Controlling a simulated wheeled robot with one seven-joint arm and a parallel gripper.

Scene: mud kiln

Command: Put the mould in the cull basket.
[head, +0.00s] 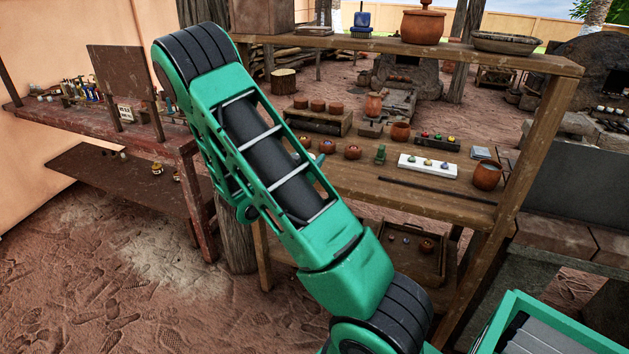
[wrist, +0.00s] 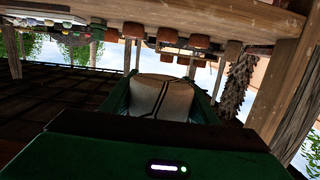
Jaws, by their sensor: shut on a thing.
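My gripper (wrist: 164,80) shows in the wrist view, its green fingers on either side of a pale beige block with dark lines, probably the mould (wrist: 148,97). The gripper is shut on it. The wrist view is upside down, with the bench's boards and pots along its top. In the head view my arm crosses the middle and hides the gripper and the held block. I cannot clearly tell the cull basket; a shallow round basket-like dish (head: 507,43) sits on the top shelf at the right.
The wooden bench (head: 360,187) holds several clay pots, a white board (head: 428,166) with small coloured pieces, and a dark rod (head: 436,190). A wooden tray (head: 443,276) with small items sits on the lower shelf. A lidded pot (head: 423,27) stands on the top shelf.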

